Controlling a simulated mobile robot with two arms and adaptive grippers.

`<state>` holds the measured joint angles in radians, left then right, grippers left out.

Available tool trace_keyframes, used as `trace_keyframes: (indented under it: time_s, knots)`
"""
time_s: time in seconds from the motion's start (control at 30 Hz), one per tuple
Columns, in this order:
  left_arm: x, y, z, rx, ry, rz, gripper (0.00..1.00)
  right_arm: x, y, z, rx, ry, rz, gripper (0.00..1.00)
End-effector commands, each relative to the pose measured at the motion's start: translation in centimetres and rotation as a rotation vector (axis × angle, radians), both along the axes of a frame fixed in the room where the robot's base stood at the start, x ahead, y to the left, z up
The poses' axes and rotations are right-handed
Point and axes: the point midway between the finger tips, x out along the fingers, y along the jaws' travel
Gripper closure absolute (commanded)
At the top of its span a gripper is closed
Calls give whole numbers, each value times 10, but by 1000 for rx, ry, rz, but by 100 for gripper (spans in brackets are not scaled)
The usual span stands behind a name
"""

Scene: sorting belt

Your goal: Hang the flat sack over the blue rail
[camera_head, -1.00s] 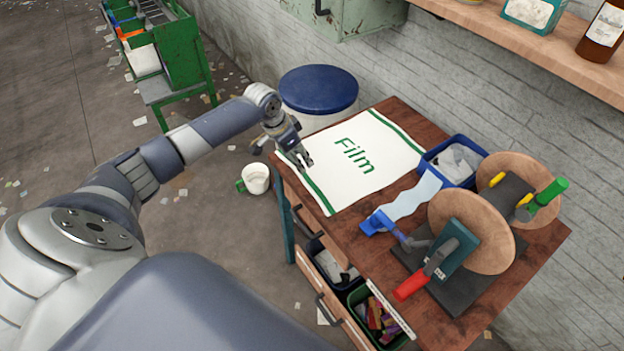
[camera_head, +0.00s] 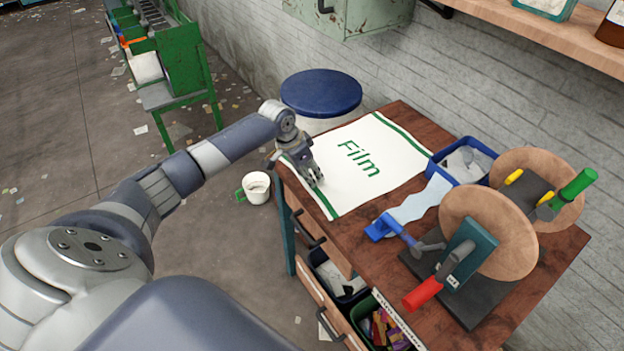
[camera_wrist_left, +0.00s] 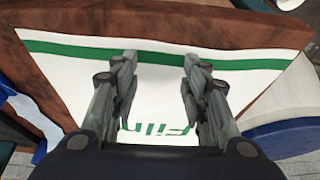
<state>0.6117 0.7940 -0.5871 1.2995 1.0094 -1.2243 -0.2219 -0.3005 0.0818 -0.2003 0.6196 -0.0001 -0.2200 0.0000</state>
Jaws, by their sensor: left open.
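The flat sack (camera_head: 385,150) is white with green stripes along two opposite edges and the green word "Film". It lies flat on the wooden workbench, and it also fills the middle of the left wrist view (camera_wrist_left: 160,95). My left gripper (camera_head: 316,182) is over the sack's near-left striped edge, fingers pointing down. In the left wrist view its two fingers (camera_wrist_left: 159,60) are apart, with the green stripe and white cloth showing between them. Nothing is held. Whether the fingertips touch the cloth I cannot tell. I cannot make out a blue rail. My right gripper is out of view.
A blue-lidded drum (camera_head: 321,92) stands behind. A white pail (camera_head: 257,188) is on the floor, left.

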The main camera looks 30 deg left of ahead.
Motion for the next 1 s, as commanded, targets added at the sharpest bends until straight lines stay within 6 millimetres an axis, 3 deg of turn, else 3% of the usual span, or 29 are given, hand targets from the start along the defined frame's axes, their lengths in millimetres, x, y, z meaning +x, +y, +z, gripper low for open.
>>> trace_keyframes:
  time_s: [0.3, 0.67, 1.0]
  knots:
    - [1, 0, -2, 0, 0, 0, 58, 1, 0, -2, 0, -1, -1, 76]
    - [0, 0, -2, 0, 1, 0, 99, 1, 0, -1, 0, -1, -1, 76]
    - [0, 0, -2, 0, 2, 0, 100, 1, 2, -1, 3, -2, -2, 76]
